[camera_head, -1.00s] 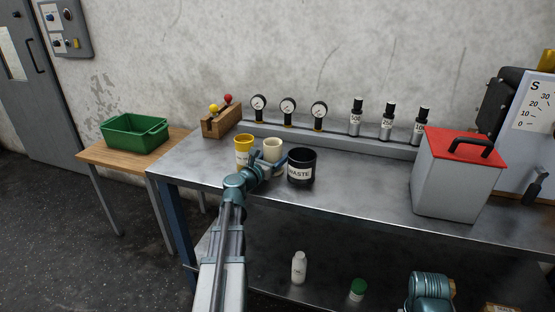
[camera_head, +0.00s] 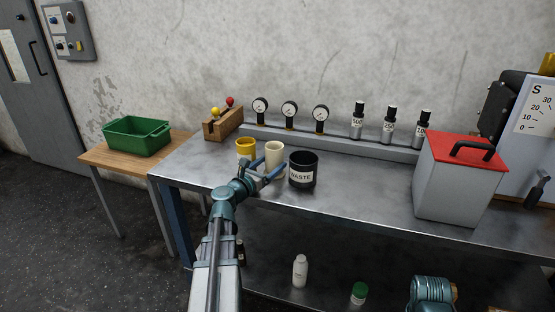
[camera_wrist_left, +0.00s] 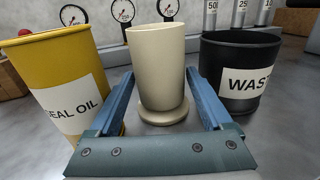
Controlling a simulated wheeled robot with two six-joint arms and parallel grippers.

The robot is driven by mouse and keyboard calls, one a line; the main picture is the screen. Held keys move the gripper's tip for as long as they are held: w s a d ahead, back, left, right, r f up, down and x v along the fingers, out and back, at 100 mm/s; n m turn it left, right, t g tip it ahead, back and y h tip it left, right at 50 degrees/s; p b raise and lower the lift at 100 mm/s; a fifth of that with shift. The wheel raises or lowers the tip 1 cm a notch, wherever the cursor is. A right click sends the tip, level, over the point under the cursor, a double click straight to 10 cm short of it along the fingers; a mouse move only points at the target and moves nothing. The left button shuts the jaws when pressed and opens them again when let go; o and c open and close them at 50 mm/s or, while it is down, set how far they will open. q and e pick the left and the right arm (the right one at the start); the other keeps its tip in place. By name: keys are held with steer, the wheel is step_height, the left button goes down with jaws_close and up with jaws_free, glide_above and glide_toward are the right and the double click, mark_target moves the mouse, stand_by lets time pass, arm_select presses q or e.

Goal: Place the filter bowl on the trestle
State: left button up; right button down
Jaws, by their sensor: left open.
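The filter bowl appears to be the cream cup with a flared foot (camera_head: 275,154), upright on the grey metal bench (camera_head: 350,190). It also shows in the left wrist view (camera_wrist_left: 158,65). My left gripper (camera_head: 270,169) is open on the near side of the cup. In the wrist view its two blue fingers (camera_wrist_left: 160,78) point toward the cup, one to each side, with no visible grip on it. The trestle appears to be the wood-topped table (camera_head: 105,158) at the left.
A yellow SEAL OIL cup (camera_head: 245,147) stands close left of the cream cup, and a black WASTE pot (camera_head: 302,170) close right. A green crate (camera_head: 137,136) takes up the back of the wooden table. A red-lidded grey box (camera_head: 458,185) stands on the bench's right.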

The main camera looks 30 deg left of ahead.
arm_select(q)
steer(key=s, duration=0.7)
steer(key=shift+d, duration=0.1)
stand_by(0.4)
